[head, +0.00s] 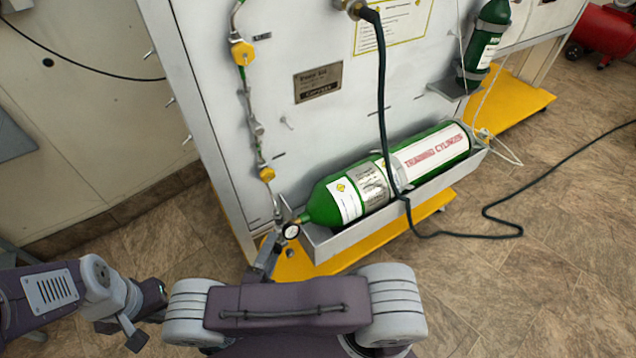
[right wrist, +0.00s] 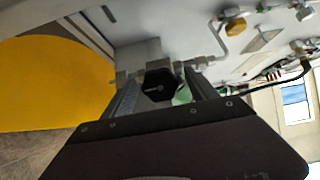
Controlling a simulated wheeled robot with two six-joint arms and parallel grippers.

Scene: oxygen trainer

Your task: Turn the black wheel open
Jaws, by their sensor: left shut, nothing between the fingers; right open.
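The black wheel (right wrist: 158,84) shows in the right wrist view as a dark, many-sided knob facing the camera. My right gripper (right wrist: 156,76) is open, with one finger on each side of the wheel in the picture. I cannot tell whether either finger touches it. In the head view the right gripper (head: 268,254) is at the valve end of the green cylinder (head: 437,158), just below the round gauge (head: 291,231). The wheel cannot be made out clearly there. My left gripper (head: 132,334) is shut and empty at the lower left, well away from the cylinder.
The cylinder lies in a grey tray (head: 385,213) on the white panel (head: 318,121). A yellow base (head: 300,267) sticks out below. A black hose (head: 382,90) hangs in front of the cylinder. Pipework with yellow valves (head: 242,53) runs down the panel.

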